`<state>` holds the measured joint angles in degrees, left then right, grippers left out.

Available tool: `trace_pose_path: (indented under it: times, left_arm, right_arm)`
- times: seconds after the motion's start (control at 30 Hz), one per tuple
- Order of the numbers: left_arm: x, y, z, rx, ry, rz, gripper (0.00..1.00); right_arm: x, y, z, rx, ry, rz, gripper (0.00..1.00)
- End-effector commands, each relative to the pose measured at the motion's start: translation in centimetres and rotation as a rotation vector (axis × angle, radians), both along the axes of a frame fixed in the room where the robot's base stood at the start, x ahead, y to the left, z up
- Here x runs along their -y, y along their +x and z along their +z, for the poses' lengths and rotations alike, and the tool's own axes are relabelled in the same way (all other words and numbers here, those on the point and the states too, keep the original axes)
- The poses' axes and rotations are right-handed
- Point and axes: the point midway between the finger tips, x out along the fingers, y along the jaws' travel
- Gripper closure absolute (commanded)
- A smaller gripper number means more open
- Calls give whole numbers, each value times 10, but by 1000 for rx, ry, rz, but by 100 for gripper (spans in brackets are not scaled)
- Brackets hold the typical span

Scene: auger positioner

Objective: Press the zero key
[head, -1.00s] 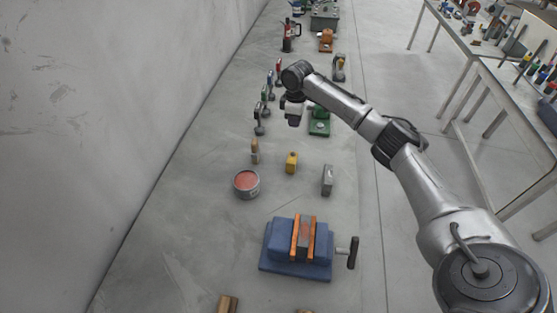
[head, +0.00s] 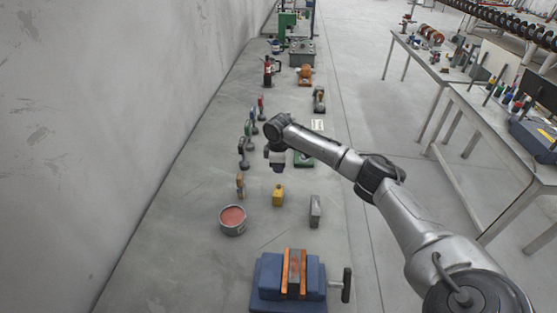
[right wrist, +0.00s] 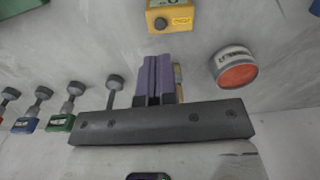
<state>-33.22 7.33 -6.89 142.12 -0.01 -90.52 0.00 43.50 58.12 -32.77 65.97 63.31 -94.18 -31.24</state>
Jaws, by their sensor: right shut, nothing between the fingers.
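A small yellow box-shaped device (head: 278,196) stands on the bench. In the right wrist view the yellow device (right wrist: 170,18) is at the top edge, partly cut off, with a dark round knob or button and a label on its face. I cannot make out a key marked zero. My right gripper (head: 278,167) hangs just beyond the yellow device in the head view, apart from it. In the right wrist view its purple fingers (right wrist: 157,62) are together and empty, pointing towards the device. My left gripper is not in view.
A tin of red paste (head: 233,220), a wooden-handled tool (head: 241,186) and a grey block (head: 315,211) stand around the yellow device. A blue vise (head: 268,278) sits nearer. Several coloured-handled tools (head: 244,152) line the left side. A wall (head: 120,120) bounds the bench at left.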

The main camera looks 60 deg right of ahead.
Motion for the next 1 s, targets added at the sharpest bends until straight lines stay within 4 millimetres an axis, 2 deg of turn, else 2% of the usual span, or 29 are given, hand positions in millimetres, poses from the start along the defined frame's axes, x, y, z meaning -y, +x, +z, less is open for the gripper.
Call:
trace_pose_path:
  times: [0.1, 0.4, 0.63, 1.0]
  left_arm:
    - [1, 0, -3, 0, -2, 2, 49]
    - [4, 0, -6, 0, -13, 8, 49]
    - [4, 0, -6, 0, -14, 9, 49]
    - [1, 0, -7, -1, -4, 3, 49]
  right_arm:
    - [0, -1, -24, -4, 0, -2, 100]
    - [0, -1, -63, -1, 0, -1, 100]
    - [0, -1, -74, -1, 0, -1, 100]
    - [0, -1, -75, -1, 0, -1, 100]
